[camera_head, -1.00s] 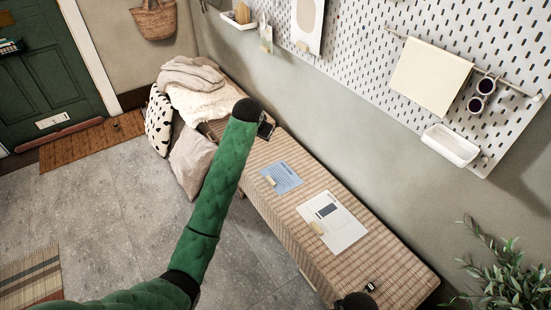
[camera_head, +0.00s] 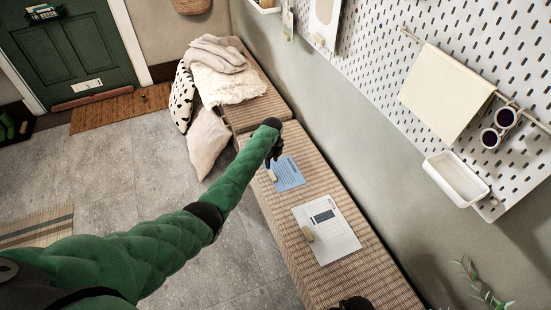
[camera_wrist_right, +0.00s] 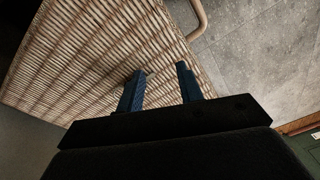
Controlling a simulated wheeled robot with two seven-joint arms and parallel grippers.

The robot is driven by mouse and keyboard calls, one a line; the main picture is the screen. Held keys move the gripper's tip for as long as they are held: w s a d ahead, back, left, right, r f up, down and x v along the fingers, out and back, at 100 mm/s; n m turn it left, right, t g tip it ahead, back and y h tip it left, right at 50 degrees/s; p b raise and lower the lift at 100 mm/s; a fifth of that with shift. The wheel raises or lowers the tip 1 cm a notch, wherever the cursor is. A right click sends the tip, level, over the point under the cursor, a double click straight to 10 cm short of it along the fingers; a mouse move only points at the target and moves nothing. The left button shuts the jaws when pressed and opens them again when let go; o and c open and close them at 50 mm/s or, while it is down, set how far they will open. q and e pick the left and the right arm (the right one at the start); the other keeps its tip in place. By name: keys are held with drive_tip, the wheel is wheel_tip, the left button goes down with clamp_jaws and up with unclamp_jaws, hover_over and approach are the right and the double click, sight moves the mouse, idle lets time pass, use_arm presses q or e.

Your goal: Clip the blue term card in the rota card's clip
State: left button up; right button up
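The blue term card (camera_head: 291,173) lies flat on the woven bench, with a small wooden clip (camera_head: 271,175) at its left edge. The white rota card (camera_head: 335,240) lies nearer on the same bench, with a wooden clip (camera_head: 308,233) at its left edge. My left gripper (camera_head: 272,162) is over the blue card's far left corner, close to its clip. Its fingers are small and dark, so whether they are open or touching is unclear. My right gripper (camera_wrist_right: 160,78) is open and empty above the bench's woven top; only a dark part of it shows at the head view's bottom edge.
The woven bench (camera_head: 375,280) runs along a wall with a pegboard (camera_head: 400,25), which holds a white tray (camera_head: 455,178) and a hanging cream sheet (camera_head: 445,90). Cushions and a blanket (camera_head: 228,85) lie at the far end.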

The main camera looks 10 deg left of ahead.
sight(272, 175)
drive_tip(key=shift+w+a+r+t, duration=0.1)
drive_tip(key=shift+w+t, duration=0.1)
drive_tip(key=shift+t, duration=0.1)
use_arm(q)
drive_tip(key=m, duration=0.6)
drive_tip(key=shift+w+r, duration=0.1)
drive_tip(key=shift+w, duration=0.05)
use_arm(e)
drive_tip(key=shift+w, duration=0.1)
